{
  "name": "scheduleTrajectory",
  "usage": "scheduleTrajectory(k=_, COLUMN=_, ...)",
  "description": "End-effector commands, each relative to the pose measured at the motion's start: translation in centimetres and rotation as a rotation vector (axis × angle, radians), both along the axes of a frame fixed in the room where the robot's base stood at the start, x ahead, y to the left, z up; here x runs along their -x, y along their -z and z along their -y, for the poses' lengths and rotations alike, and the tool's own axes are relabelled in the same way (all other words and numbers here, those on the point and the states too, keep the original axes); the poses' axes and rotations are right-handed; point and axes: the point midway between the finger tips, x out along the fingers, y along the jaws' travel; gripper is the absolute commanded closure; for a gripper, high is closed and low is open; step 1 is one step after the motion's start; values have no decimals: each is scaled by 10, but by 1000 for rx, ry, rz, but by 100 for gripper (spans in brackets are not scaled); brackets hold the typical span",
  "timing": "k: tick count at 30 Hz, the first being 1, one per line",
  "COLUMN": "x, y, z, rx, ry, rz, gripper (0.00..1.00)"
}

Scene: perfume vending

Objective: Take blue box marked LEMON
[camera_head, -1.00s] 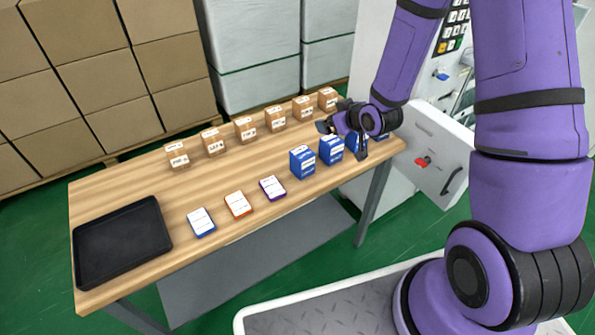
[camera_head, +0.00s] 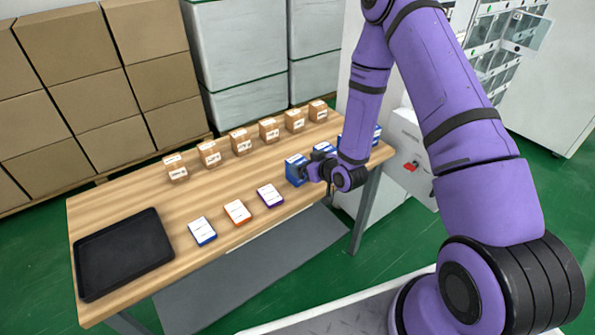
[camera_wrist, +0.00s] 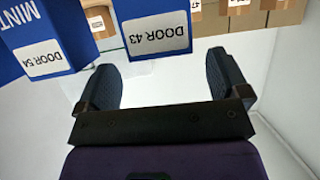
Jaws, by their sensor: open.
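Several blue boxes stand at the right end of the wooden table; I cannot read LEMON on any. The leftmost blue box (camera_head: 296,171) is beside my gripper (camera_head: 309,173), and another blue box (camera_head: 324,148) is behind it. Others are partly hidden by my arm. In the wrist view, a blue box labelled DOOR 43 (camera_wrist: 150,14) stands ahead of my open gripper (camera_wrist: 162,68), roughly between its fingers. A blue box marked MINT and DOOR 54 (camera_wrist: 38,38) is at the left. Nothing is between the fingers.
A row of small brown boxes (camera_head: 240,141) lines the table's back edge. A black tray (camera_head: 84,290) lies at the left end. The table's middle is clear.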

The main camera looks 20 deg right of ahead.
Motion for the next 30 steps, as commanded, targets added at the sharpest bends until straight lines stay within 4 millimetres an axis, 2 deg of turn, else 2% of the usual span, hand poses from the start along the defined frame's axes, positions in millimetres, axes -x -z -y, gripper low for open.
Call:
scheduleTrajectory(k=5, x=-9, y=6, z=-5, rx=0, ry=-1, rz=-1, gripper=6)
scheduleTrajectory(k=14, x=-41, y=22, z=-19, rx=0, ry=0, rz=0, gripper=6)
scheduleTrajectory(k=23, x=-45, y=24, z=-21, rx=1, ry=0, rz=-2, gripper=6)
scheduleTrajectory(k=26, x=-45, y=24, z=-21, rx=0, ry=0, rz=-1, gripper=25)
scheduleTrajectory(k=30, x=-45, y=23, z=-21, rx=0, ry=0, rz=-1, gripper=57)
